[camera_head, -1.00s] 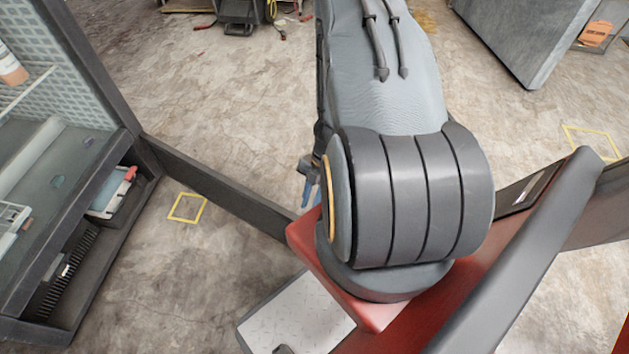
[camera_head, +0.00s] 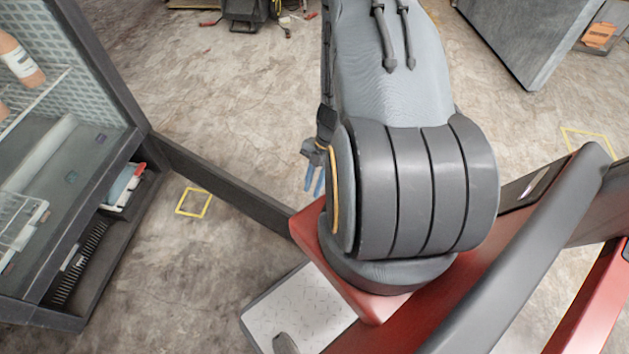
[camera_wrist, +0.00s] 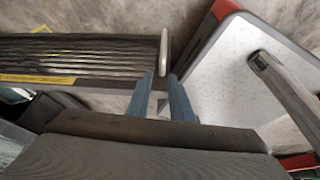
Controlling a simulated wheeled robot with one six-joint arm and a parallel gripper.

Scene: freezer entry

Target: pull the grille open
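In the wrist view, a dark panel with long ribs (camera_wrist: 85,55), which I take as the grille, spans the upper left. A pale upright plate (camera_wrist: 165,47) stands at its right end. My gripper (camera_wrist: 164,98) has two blue fingers spread apart, with nothing between them. The pale plate lies beyond the gap between the tips, and I see no contact. In the head view my gripper (camera_head: 314,178) points down beside my arm. A dark low beam (camera_head: 220,187) there runs from the cabinet towards my red base and is probably the same panel. Its right end is hidden.
A dark cabinet (camera_head: 130,90) with wire shelves stands at the left. A black ribbed strip (camera_head: 83,262) lies in its lower compartment. A large grey slab (camera_head: 525,35) stands at the upper right. A yellow square (camera_head: 193,203) marks the floor. Concrete floor beyond the beam is mostly clear.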

